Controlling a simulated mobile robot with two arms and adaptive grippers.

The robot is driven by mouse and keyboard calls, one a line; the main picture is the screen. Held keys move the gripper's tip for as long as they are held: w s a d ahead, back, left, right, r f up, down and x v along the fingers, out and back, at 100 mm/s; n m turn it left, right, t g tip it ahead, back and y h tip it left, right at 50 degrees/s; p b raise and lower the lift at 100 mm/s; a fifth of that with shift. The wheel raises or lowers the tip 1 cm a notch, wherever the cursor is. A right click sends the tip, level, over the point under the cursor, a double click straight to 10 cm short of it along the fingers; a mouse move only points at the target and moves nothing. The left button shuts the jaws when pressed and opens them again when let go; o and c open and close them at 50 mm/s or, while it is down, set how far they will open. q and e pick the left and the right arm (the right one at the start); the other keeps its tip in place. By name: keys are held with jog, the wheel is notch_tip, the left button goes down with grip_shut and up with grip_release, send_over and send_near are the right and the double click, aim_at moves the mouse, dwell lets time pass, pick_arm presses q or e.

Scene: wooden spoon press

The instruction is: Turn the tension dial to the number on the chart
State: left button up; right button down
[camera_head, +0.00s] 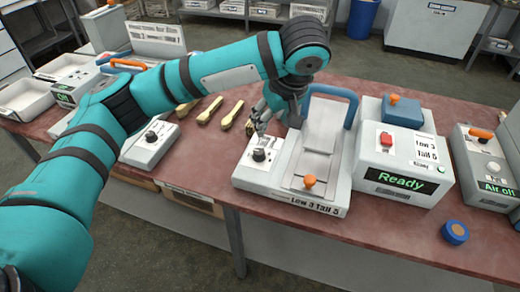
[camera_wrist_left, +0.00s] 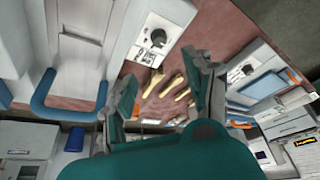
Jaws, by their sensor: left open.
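The press (camera_head: 318,150) stands on the table with a blue handle and an orange knob. Its black tension dial (camera_head: 259,155) sits on a white plate at the press's left; it also shows in the left wrist view (camera_wrist_left: 158,37). I cannot read the dial's setting. My left gripper (camera_head: 274,118) is open and empty, just behind and above the dial, apart from it. Its spread fingers show in the left wrist view (camera_wrist_left: 163,78). My right gripper is not seen.
A grey box (camera_head: 400,168) showing "Ready" stands right of the press. An "Air off" unit (camera_head: 485,160) and a blue puck (camera_head: 455,232) are farther right. Several wooden spoons (camera_head: 208,110) lie left of the gripper. Another box with a black knob (camera_head: 151,136) stands left.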

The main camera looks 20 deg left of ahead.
pick_arm(q)
jog(key=b, duration=0.3)
send_near(259, 151)
jog(key=f, duration=0.1)
jog(key=x, duration=0.8)
jog(key=shift+w+a, duration=0.1)
jog(key=shift+w, duration=0.05)
grip_shut()
